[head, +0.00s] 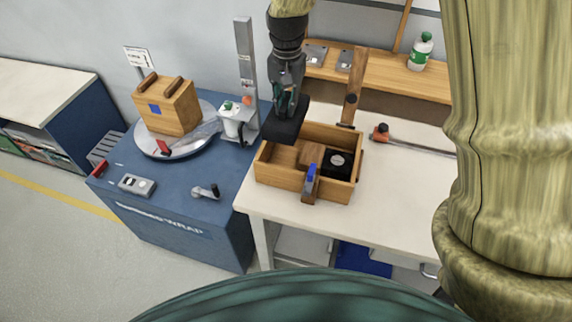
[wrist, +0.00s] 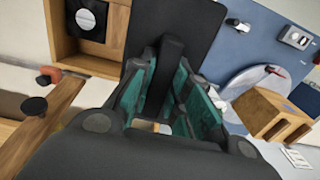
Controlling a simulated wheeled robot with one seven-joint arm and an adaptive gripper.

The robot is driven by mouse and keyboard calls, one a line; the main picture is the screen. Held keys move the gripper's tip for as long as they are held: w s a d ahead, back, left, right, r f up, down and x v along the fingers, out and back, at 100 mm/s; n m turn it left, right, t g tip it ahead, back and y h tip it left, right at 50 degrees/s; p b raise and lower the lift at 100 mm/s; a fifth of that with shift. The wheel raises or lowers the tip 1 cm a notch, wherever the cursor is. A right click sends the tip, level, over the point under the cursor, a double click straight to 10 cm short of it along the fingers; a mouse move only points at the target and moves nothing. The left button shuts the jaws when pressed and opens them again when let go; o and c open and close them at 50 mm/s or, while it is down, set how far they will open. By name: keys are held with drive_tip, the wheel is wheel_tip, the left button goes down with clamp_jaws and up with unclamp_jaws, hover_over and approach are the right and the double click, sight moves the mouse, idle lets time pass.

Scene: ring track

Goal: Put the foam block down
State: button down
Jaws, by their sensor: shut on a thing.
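The foam block (head: 287,127) is a black, flat-sided block. My gripper (head: 288,104) is shut on it and holds it above the left part of an open wooden box (head: 277,177) on the white table. In the wrist view the foam block (wrist: 172,50) sticks out past the green-padded fingers of my gripper (wrist: 160,88). In the head view the block covers the box's back left corner. I cannot tell how high above the box it is.
Inside the box are a wooden block (head: 311,155) and a black piece with a round disc (head: 339,162). A blue-topped clamp (head: 311,178) sits at its front wall. A wooden post (head: 353,88) stands behind. A blue wrapping machine (head: 160,190) stands left, bearing a wooden crate (head: 167,106).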

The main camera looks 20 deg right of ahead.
wheel_tip(320, 180, down, 5)
drive_tip(key=shift+a+f+b, duration=0.15)
drive_tip(key=shift+f+b, duration=0.05)
drive_tip(key=shift+b, duration=0.8)
drive_tip(key=shift+s+f+p, duration=0.2)
drive_tip(key=shift+f+p, duration=1)
drive_tip(key=shift+f, duration=3.7)
drive_tip(key=c, duration=1.8)
unclamp_jaws()
drive_tip(key=shift+f, duration=0.15)
drive_tip(key=o, duration=0.4)
drive_tip(key=shift+o, duration=0.2)
drive_tip(key=shift+r+b, duration=1.5)
drive_tip(key=shift+r, duration=4.65)
